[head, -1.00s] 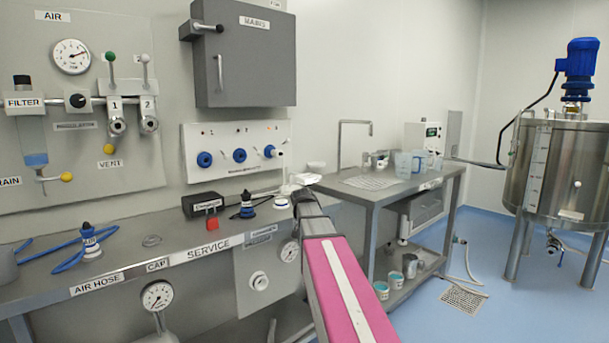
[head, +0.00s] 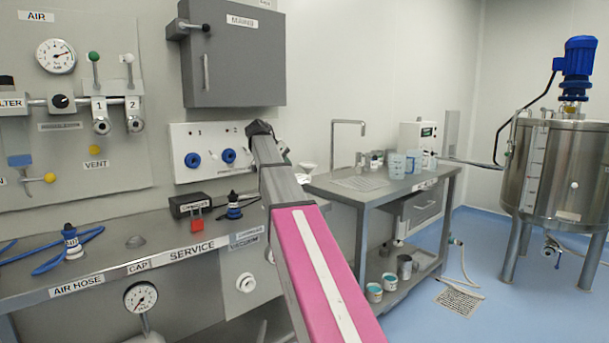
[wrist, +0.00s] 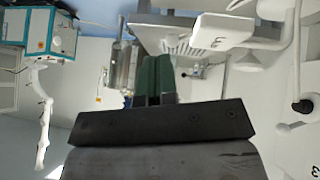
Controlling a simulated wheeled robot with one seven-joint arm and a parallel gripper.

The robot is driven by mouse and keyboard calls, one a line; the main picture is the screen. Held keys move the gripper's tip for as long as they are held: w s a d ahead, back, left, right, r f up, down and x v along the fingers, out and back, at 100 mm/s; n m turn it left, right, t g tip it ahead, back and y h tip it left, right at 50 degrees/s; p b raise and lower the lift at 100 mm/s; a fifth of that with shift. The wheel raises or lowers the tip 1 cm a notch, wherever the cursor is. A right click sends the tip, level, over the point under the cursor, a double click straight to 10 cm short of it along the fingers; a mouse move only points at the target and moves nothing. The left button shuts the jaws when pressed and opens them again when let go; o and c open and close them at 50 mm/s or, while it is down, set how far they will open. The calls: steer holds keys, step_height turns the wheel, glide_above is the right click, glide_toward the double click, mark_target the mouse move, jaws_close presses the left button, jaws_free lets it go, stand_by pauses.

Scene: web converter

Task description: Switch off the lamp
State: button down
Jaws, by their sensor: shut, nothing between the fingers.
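I cannot pick out a lamp for certain in either view. The white wall panel (head: 207,170) has blue round fittings (head: 193,160) under numbers; my arm hides its right part. The grey MAINS box (head: 232,60) with a black-knobbed lever (head: 196,26) hangs above it. My gripper shows in the wrist view (wrist: 154,66) with its dark green fingers shut and empty; in the head view its dark end is in front of the panel's right side. A pale wall with a dark round knob (wrist: 303,105) is right of the fingers in the wrist view; its identity is unclear.
Below the panel, the grey service bench (head: 110,250) holds a black box with a red part (head: 194,209), a blue-and-black fitting (head: 234,207) and a blue hose. A side table (head: 345,180) with beakers stands to the right, with a steel tank (head: 560,180) beyond.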

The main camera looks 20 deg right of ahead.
mark_target(306, 179)
steer(key=shift+m+t+h, duration=0.4)
steer(key=shift+m, duration=0.1)
steer(key=r, duration=0.1)
steer(key=w+r, duration=0.1)
steer(key=r, duration=0.1)
steer(key=w+a+r, duration=0.1)
steer(key=r, duration=0.1)
steer(key=shift+a, duration=0.1)
steer(key=shift+f, duration=0.2)
steer(key=x, duration=1.4)
steer(key=shift+s+f+t, duration=0.1)
steer(key=shift+s+t, duration=0.2)
steer(key=m+t, duration=0.1)
steer(key=f+m+t+y, duration=0.1)
steer(key=t, duration=0.1)
steer(key=s+f+t, duration=0.1)
steer(key=shift+s+d+f+m+t+y, duration=0.1)
steer(key=shift+d+f+m+t+y, duration=0.05)
steer(key=shift+d+m+t+y, duration=0.2)
